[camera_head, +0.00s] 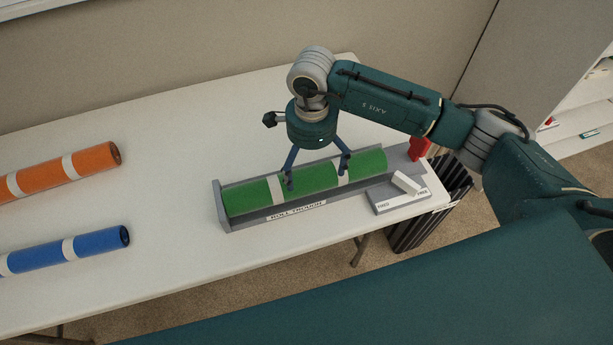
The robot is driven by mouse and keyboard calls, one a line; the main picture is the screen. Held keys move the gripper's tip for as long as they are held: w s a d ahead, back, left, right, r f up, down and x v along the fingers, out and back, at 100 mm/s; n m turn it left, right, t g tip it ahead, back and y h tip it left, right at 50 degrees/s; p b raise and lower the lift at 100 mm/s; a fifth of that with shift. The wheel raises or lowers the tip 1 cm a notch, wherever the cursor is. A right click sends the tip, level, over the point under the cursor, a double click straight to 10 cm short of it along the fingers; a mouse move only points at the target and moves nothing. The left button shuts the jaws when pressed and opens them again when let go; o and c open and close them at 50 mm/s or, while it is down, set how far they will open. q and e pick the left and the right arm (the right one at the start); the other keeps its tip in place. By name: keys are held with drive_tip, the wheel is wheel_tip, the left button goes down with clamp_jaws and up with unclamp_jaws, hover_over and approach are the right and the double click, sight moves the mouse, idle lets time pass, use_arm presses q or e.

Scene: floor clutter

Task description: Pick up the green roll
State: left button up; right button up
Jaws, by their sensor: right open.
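The green roll (322,177) with white bands lies in a grey trough (230,225) labelled "ROLL TROUGH" on the white table. My right gripper (317,178) points down over the middle of the roll. Its two fingers are spread, one near the left white band and one near the right white band. I cannot tell whether the fingertips touch the roll. My left gripper is not in view.
An orange roll (70,169) and a blue roll (70,249) lie at the table's left. Beside the trough's right end are a grey plate with a white lever (407,183) and a red part (419,148). A dark slatted bin (437,205) stands beyond the table's right edge.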

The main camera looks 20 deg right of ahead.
sight(309, 179)
wheel_tip(309, 179, down, 2)
drive_tip(key=shift+f, duration=0.1)
drive_tip(key=shift+a+f+p, duration=0.1)
drive_tip(key=shift+f+p, duration=0.45)
drive_tip(key=shift+p, duration=0.05)
wheel_tip(309, 179, down, 4)
drive_tip(key=shift+w+a+r+p, duration=0.1)
drive_tip(key=shift+w+r+p, duration=0.1)
drive_tip(key=shift+p, duration=0.55)
drive_tip(key=shift+f, duration=0.4)
drive_tip(key=shift+c, duration=0.3)
drive_tip(key=c, duration=1.3)
